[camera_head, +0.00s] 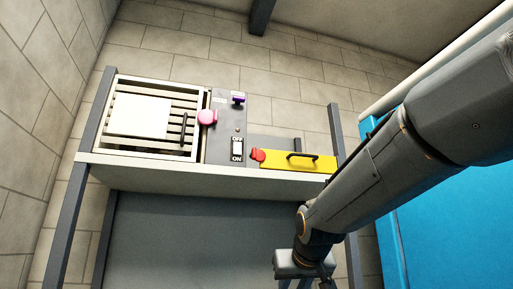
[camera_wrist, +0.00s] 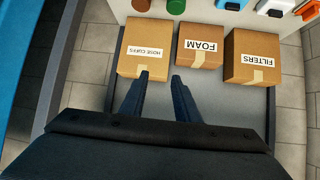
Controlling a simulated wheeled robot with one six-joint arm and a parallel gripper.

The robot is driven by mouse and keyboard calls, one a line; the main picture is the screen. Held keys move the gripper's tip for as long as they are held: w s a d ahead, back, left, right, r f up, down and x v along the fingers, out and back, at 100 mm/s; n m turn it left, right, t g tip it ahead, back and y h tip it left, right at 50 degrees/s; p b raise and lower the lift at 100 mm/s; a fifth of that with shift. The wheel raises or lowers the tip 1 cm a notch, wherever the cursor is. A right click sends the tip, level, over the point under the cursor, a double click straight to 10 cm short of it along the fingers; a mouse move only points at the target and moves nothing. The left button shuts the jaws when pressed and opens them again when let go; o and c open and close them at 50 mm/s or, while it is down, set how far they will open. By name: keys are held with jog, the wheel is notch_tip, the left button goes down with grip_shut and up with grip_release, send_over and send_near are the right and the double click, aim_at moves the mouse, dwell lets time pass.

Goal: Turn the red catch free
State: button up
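A red catch (camera_head: 258,155) sits at the left end of a yellow panel (camera_head: 318,163) with a black handle (camera_head: 302,155), on the right part of the raised unit. My gripper (camera_head: 312,284) is low in the head view, below and to the right of the catch, with its fingers cut off by the frame edge. In the wrist view my gripper (camera_wrist: 159,78) shows two dark fingers apart with nothing between them. The catch is not recognisable in the wrist view.
A pink knob (camera_head: 207,117), purple part (camera_head: 239,98) and ON/OFF switch (camera_head: 237,149) sit left of the yellow panel, beside a slatted grille (camera_head: 188,92). Boxes marked HOSE CLIPS (camera_wrist: 145,48), FOAM (camera_wrist: 200,45) and FILTERS (camera_wrist: 252,57) stand beyond my fingers. A blue surface (camera_head: 450,225) is at right.

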jog(key=a+r+t+y+p, duration=0.1)
jog(key=a+r+t+p, duration=0.2)
jog(key=r, duration=1.7)
jog(key=n+t+y+p, duration=0.1)
jog(key=t+y, duration=0.1)
jog(key=t, duration=0.2)
send_near(255, 148)
jog(key=w, duration=0.1)
jog(key=p+x, duration=0.3)
jog(key=x, duration=0.4)
jog(key=shift+a+r, duration=0.1)
jog(key=shift+a, duration=0.1)
grip_shut()
